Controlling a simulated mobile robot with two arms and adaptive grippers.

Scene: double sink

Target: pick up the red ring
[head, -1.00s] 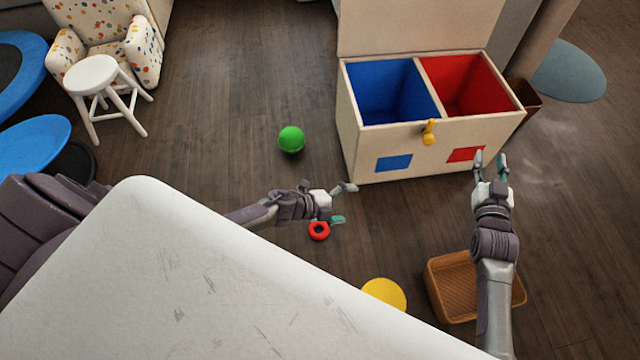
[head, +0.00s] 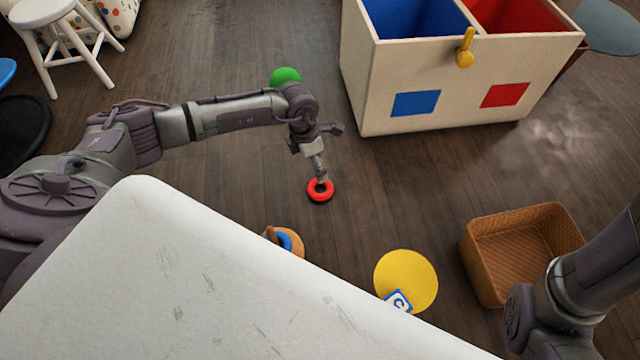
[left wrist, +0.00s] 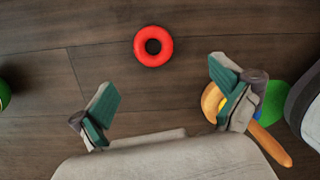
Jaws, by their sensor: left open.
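The red ring (head: 320,197) lies flat on the dark wooden floor, left of the toy box. My left gripper (head: 320,177) points down over the ring, and its tip overlaps the ring's far side in the head view. In the left wrist view the red ring (left wrist: 138,47) lies beyond the fingertips, near the top centre. The fingers of my left gripper (left wrist: 163,88) are spread wide with nothing between them. I cannot tell the exact height above the floor. My right arm shows at the lower right of the head view, but its gripper is out of frame.
A toy box (head: 445,105) with blue and red compartments stands behind. A green ball (head: 285,75) is partly behind my left arm. A wicker basket (head: 490,275), a yellow disc (head: 407,275) and a letter block (head: 399,301) lie at front right.

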